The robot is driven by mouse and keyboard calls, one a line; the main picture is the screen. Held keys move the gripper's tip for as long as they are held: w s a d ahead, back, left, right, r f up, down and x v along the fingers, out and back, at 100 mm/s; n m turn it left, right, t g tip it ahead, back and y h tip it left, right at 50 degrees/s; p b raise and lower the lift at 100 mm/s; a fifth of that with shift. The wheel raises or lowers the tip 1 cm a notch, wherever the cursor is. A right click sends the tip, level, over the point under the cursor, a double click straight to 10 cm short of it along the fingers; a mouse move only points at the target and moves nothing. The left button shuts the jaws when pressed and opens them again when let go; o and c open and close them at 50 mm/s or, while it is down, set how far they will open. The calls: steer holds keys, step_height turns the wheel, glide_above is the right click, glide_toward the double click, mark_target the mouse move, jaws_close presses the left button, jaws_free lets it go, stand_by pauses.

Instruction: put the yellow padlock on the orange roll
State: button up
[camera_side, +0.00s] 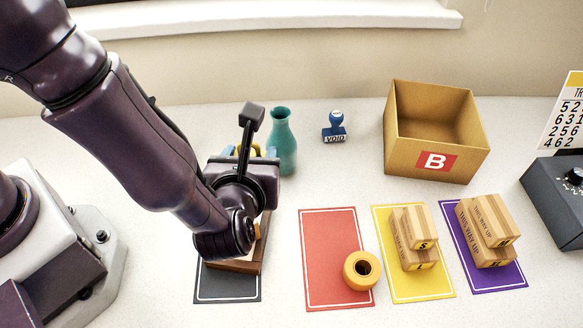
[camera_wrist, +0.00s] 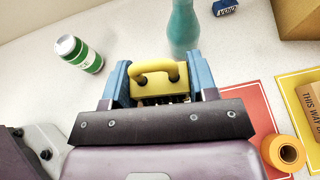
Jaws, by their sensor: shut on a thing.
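The yellow padlock (camera_wrist: 158,85) is held between the blue fingers of my gripper (camera_wrist: 160,82) in the wrist view, its shackle toward the top of the picture. In the side view my arm hides most of the padlock. The orange roll (camera_side: 362,270) sits on the lower right part of the red mat (camera_side: 322,240), its hole facing up. It also shows in the wrist view (camera_wrist: 284,152), to the lower right of my gripper. In the side view my gripper is to the left of the roll and apart from it.
A wooden object (camera_side: 238,267) is partly hidden under my arm on the black mat (camera_side: 225,287). A teal vase (camera_side: 282,145), a blue stamp (camera_side: 335,128) and carton B (camera_side: 450,115) stand behind. Small boxes stand on the yellow mat (camera_side: 427,290) and purple mat.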

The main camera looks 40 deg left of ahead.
steer(key=shift+s+a+r, duration=0.15)
steer(key=shift+s, duration=0.1)
steer(key=shift+r, duration=0.25)
steer(key=shift+s+d+r+m+t+h, duration=0.1)
steer(key=shift+d+r+m+t+h, duration=0.2)
steer(key=shift+m+t+h, duration=0.15)
steer(key=d+r+m+t+h, duration=0.2)
steer(key=d+m+h, duration=0.2)
steer(key=m+h, duration=0.7)
steer(key=h, duration=0.2)
glide_above(366, 266)
steer(key=shift+g+y, duration=0.25)
steer(key=shift+g, duration=0.1)
step_height(366, 266, down, 9)
steer(key=shift+s+a+f, duration=0.15)
steer(key=shift+f, duration=1.75)
